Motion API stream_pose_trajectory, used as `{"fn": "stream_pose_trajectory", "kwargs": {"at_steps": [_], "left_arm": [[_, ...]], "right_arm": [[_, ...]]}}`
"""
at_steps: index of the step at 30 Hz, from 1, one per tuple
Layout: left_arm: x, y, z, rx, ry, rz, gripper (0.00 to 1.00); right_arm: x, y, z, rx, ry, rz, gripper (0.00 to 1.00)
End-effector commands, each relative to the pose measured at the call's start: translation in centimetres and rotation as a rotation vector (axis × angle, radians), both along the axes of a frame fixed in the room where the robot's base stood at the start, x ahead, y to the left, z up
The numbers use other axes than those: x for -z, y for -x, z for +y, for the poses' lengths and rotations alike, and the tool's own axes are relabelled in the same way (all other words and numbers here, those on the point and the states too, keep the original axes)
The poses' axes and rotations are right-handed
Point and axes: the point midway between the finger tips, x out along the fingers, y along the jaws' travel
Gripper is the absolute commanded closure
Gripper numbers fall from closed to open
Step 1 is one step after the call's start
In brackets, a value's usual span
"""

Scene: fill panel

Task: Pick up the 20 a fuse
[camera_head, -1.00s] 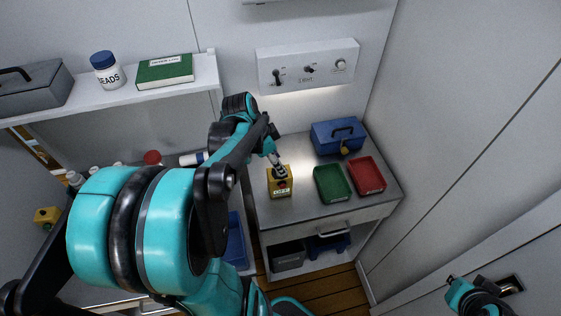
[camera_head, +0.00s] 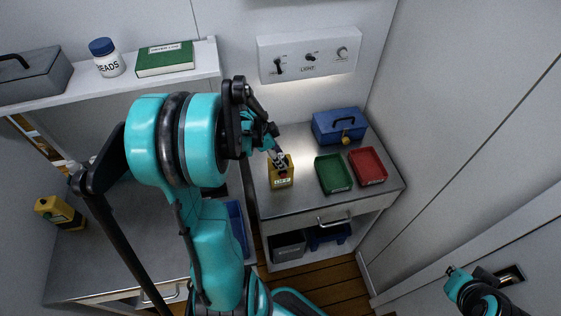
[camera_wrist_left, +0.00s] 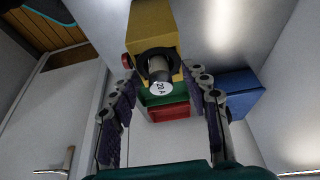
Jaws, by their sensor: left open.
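The 20 A fuse (camera_wrist_left: 160,87) shows in the left wrist view as a short cylinder with a white end marked "20 A". It sits in a black ring on a yellow box (camera_wrist_left: 150,28). In the head view the yellow box (camera_head: 281,182) stands on the metal counter, and my left gripper (camera_head: 278,160) is over its top, hiding the fuse. In the wrist view my left gripper (camera_wrist_left: 162,82) is open, with one finger on each side of the fuse and visible gaps between. My right gripper (camera_head: 455,276) is low at the right; its fingers are too unclear to read.
A green tray (camera_head: 333,187) and a red tray (camera_head: 382,168) lie right of the yellow box. A blue toolbox (camera_head: 338,127) stands behind them. A switch panel (camera_head: 340,61) is on the back wall. Another yellow box (camera_head: 62,212) is at the far left.

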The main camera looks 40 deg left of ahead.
Motion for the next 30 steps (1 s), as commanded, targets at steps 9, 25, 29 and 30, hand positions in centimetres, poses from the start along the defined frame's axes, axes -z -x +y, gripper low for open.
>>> {"fn": "stream_pose_trajectory", "kwargs": {"at_steps": [9,25,29,30], "left_arm": [[-0.1,0.0,0.0,0.000,0.000,0.000,1.00],[-2.2,0.0,0.0,0.000,0.000,0.000,1.00],[-4.6,0.0,0.0,0.000,0.000,0.000,1.00],[-5.0,0.3,-1.0,0.003,0.000,0.000,1.00]], "right_arm": [[0.0,0.0,0.0,0.000,0.000,0.000,1.00],[-0.8,0.0,0.0,0.000,0.000,0.000,1.00],[-1.6,0.0,0.0,0.000,0.000,0.000,1.00],[-1.7,0.0,0.0,0.000,0.000,0.000,1.00]]}}
